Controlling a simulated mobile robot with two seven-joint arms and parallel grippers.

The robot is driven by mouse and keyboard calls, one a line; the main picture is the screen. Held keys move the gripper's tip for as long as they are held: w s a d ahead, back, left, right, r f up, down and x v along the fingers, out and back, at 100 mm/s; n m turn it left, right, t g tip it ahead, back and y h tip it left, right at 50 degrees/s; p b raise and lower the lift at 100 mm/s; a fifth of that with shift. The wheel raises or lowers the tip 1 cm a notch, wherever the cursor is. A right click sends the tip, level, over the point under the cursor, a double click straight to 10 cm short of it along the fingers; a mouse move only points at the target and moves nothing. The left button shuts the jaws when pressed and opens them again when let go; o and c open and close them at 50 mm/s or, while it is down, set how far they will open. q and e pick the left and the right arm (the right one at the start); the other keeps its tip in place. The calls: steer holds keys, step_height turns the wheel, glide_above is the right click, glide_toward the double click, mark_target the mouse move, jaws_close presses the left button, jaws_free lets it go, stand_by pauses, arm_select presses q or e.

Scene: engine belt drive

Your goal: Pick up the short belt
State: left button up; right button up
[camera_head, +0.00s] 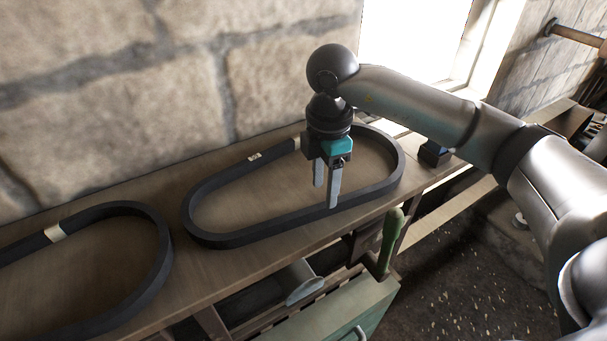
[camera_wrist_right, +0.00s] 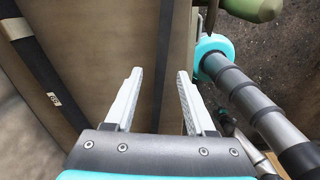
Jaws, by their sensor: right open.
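A black oval belt (camera_head: 225,240) lies on the wooden workbench in the middle of the head view, whole in the picture, with a pale label on its back run. A second black belt (camera_head: 155,270) lies at the left and is cut off by the picture edge, so I cannot compare their lengths. My right gripper (camera_head: 327,195) points down over the right part of the middle belt, its fingers overlapping the front run in the picture. The fingers are apart and empty. In the right wrist view, a labelled belt run (camera_wrist_right: 40,70) lies left of the open fingers (camera_wrist_right: 160,73). My left gripper is out of view.
The workbench (camera_head: 190,285) runs along a stone wall (camera_head: 130,90). A small dark blue block (camera_head: 435,153) is near its right end. A green handle (camera_head: 391,232) stands up near the front edge, by a green box (camera_head: 335,312). The floor is at right.

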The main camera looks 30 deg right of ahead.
mark_target(324, 205)
step_height(324, 205, down, 5)
steer(key=shift+d+r, duration=0.15)
steer(key=shift+r, duration=0.05)
jaws_close()
stand_by(0.4)
stand_by(1.0)
